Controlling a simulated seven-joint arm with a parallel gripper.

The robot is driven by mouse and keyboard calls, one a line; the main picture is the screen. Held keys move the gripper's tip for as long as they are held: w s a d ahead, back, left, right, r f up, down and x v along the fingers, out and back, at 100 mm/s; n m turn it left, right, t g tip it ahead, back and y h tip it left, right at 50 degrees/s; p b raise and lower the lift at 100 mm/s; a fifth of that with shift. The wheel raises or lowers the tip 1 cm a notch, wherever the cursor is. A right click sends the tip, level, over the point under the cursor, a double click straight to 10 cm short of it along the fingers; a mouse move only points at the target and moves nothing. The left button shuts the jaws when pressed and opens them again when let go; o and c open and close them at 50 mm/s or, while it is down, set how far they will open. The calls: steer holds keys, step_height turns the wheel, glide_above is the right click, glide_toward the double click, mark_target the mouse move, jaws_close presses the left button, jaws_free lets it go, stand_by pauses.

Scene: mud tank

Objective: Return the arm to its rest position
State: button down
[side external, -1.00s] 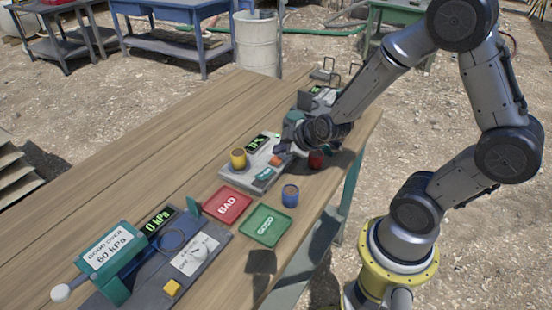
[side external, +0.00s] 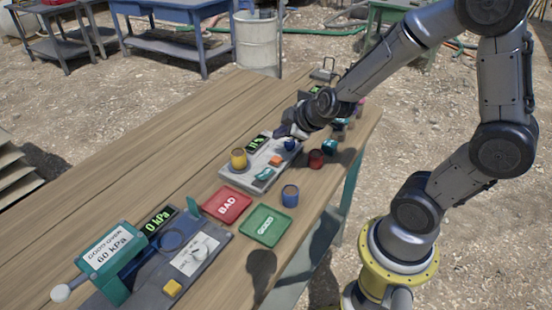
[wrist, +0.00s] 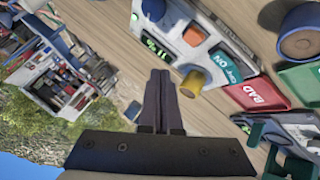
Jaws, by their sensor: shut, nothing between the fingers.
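My gripper (side external: 281,131) is above the far part of the workbench, over the back edge of the grey panel device (side external: 232,172). In the wrist view my gripper (wrist: 160,76) shows its two dark fingers pressed together, with nothing between them. My arm reaches in from the right, bent at the elbow. A yellow cup-like piece (side external: 238,158) stands on the panel device and also shows in the wrist view (wrist: 193,83), just right of the fingertips.
A red BAD tray (side external: 227,205), a green GOOD tray (side external: 265,225), a blue cup (side external: 290,195) and a red cup (side external: 316,159) stand nearer. A kPa tester (side external: 165,262) sits at the front left. The bench's left side (side external: 120,170) is clear.

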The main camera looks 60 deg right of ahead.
stand_by(0.5)
steer(key=s+a+r+n+t+y, duration=0.1)
steer(key=s+a+r+y, duration=0.1)
steer(key=a+r, duration=0.35)
steer(key=s+a+r+t+y, duration=0.1)
steer(key=s+a+r, duration=0.2)
steer(key=r, duration=0.6)
steer(key=s+f+m+g, duration=0.4)
steer(key=s+m+g, duration=0.1)
steer(key=s, duration=0.9)
steer(key=shift+m, duration=0.7)
